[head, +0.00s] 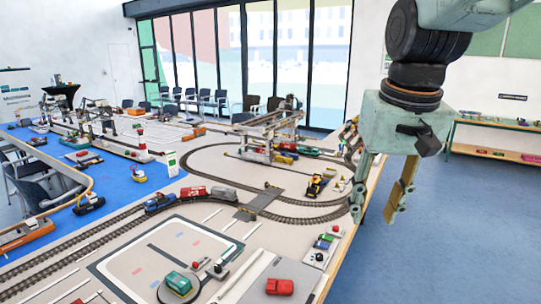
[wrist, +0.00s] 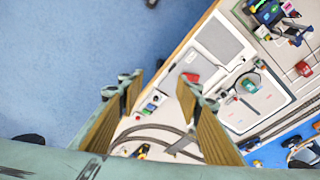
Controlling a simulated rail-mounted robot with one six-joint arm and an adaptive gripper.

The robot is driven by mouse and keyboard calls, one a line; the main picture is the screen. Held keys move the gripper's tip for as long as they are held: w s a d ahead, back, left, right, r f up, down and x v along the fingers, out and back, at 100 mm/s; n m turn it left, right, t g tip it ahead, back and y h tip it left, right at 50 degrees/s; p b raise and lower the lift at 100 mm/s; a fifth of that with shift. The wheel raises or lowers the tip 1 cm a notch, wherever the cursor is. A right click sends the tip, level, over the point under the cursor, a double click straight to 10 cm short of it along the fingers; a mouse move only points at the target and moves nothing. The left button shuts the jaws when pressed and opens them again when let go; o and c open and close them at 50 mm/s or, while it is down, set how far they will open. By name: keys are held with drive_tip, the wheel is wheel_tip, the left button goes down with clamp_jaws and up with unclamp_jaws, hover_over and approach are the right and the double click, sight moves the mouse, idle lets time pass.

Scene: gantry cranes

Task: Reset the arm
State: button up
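My gripper (head: 382,190) hangs at the right in the head view, pointing down beside the table's right edge, above the blue floor. Its two fingers are spread apart with nothing between them. In the wrist view my gripper (wrist: 158,90) also shows open, with two wooden-faced fingers and a gap through which the table edge and floor show. My arm comes down from the top right corner of the head view.
A model railway table (head: 215,230) fills the middle. It carries a gantry crane (head: 268,135), a train (head: 195,193), a red toy vehicle (head: 280,286) and a green one (head: 178,283). A side table (head: 495,155) stands by the right wall. The blue floor (head: 450,240) is clear.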

drive_tip(key=s+f+t, duration=0.1)
drive_tip(key=s+f, duration=0.1)
drive_tip(key=s, duration=2.1)
drive_tip(key=shift+s+f+n, duration=0.15)
drive_tip(key=shift+s+n, duration=0.15)
drive_tip(key=shift+s, duration=0.1)
drive_tip(key=shift+w, duration=0.15)
idle(0.7)
